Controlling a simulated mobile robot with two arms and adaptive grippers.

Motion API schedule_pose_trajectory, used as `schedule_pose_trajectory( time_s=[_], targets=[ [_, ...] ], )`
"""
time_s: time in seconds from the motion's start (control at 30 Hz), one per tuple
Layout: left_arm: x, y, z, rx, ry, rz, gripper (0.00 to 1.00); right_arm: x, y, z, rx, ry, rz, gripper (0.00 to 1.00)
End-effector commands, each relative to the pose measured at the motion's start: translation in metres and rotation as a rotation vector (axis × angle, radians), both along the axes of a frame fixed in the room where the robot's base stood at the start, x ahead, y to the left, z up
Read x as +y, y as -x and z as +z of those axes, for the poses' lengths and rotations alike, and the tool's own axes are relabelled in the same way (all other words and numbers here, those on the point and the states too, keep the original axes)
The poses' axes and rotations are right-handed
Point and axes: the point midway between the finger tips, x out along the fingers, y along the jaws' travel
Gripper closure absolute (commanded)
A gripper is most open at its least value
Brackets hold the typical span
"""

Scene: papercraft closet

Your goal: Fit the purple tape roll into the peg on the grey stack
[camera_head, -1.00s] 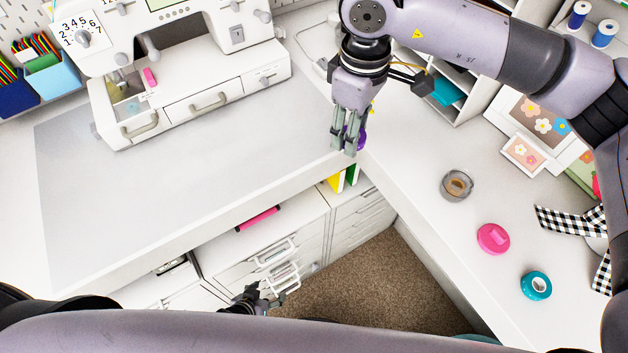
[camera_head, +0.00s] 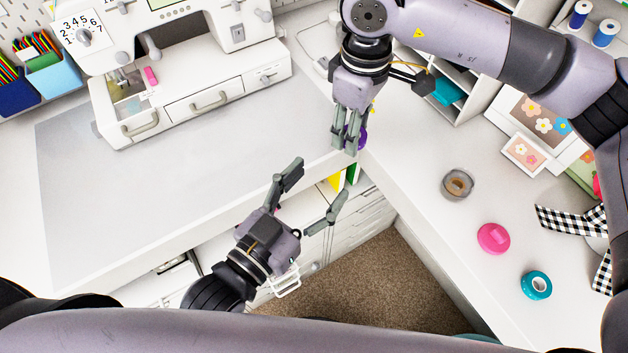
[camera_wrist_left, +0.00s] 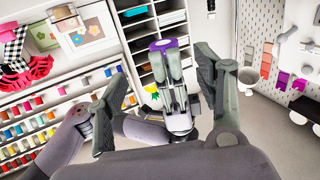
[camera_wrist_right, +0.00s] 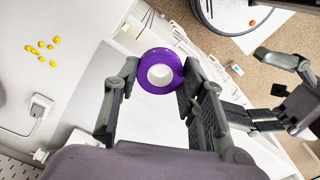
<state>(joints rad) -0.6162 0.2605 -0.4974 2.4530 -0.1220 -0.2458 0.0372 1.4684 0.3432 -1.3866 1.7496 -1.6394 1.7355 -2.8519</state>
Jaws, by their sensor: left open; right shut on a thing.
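The purple tape roll (camera_wrist_right: 160,54) is between the fingers of my right gripper (camera_head: 347,141), which is shut on it. In the head view only a purple edge (camera_head: 362,138) shows beside the fingertips. The right gripper hangs above the inner corner of the worktop. My left gripper (camera_head: 318,180) is open and empty, below and left of it, over the worktop's front edge; it also shows at the right of the right wrist view. A grey round item (camera_head: 457,171) with a brownish centre lies on the right worktop; I cannot tell whether it is the grey stack, and no peg is clear.
A pink roll (camera_head: 493,238) and a teal roll (camera_head: 536,286) lie nearer on the right worktop (camera_head: 440,225). A sewing machine (camera_head: 190,75) stands back left. Shelves (camera_head: 475,92) and flower cards (camera_head: 535,122) are at the back right. Drawers are below the left worktop.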

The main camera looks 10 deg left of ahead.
Motion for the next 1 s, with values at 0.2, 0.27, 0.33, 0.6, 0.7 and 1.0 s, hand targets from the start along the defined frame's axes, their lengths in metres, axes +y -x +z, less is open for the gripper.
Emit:
schedule_pose_trajectory(
  time_s=[0.2, 0.27, 0.33, 0.6, 0.7, 1.0],
  targets=[
    [-0.004, -0.007, 0.013, -0.027, 0.006, 0.000, 0.38, 0.000, 0.000, 0.000, 0.000, 0.000, 0.000, 0.73],
    [-0.008, -0.013, 0.013, -0.027, 0.007, 0.001, 0.38, 0.000, 0.000, 0.000, 0.000, 0.000, 0.000, 0.73],
    [-0.014, -0.023, 0.014, -0.029, 0.008, 0.000, 0.38, 0.000, 0.000, 0.000, 0.000, 0.000, 0.000, 0.73],
    [-0.040, -0.069, 0.013, -0.026, 0.008, -0.001, 0.38, 0.000, 0.000, 0.000, 0.000, 0.000, 0.000, 0.73],
    [-0.048, -0.082, 0.013, -0.025, 0.007, -0.001, 0.38, 0.000, 0.000, 0.000, 0.000, 0.000, 0.000, 0.73],
    [-0.059, -0.102, 0.012, -0.022, 0.006, -0.001, 0.38, 0.000, 0.000, 0.000, 0.000, 0.000, 0.000, 0.73]
  ],
)
